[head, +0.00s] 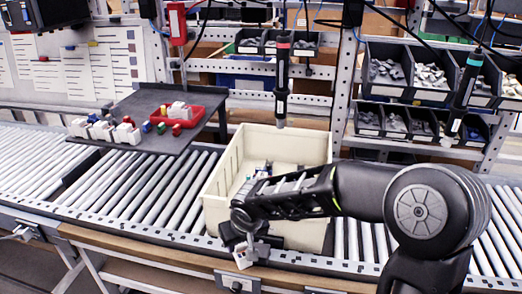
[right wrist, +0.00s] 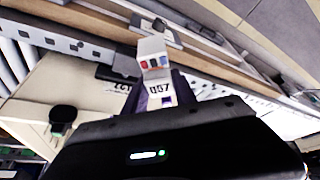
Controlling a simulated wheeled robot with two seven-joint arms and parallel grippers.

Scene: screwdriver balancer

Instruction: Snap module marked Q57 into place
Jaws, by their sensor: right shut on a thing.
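The module marked Q57 (right wrist: 158,90) is a small white block with red and blue marks at its far end. Its label shows upside down in the right wrist view. My right gripper (head: 244,243) is shut on the module, which shows as a pale piece (head: 243,259) below the fingers in the head view. Gripper and module are at the front side of the cream bin (head: 221,183), over the conveyor's front edge. My right arm hides part of the bin. My left gripper is not in view. The place where the module fits cannot be made out.
A dark side table (head: 140,104) at the left holds a red tray (head: 190,128) and several small white and coloured blocks. Two hanging screwdrivers (head: 282,78) (head: 463,95) come down at the back. Parts racks (head: 410,75) stand behind. Conveyor rollers (head: 140,190) left of the bin are clear.

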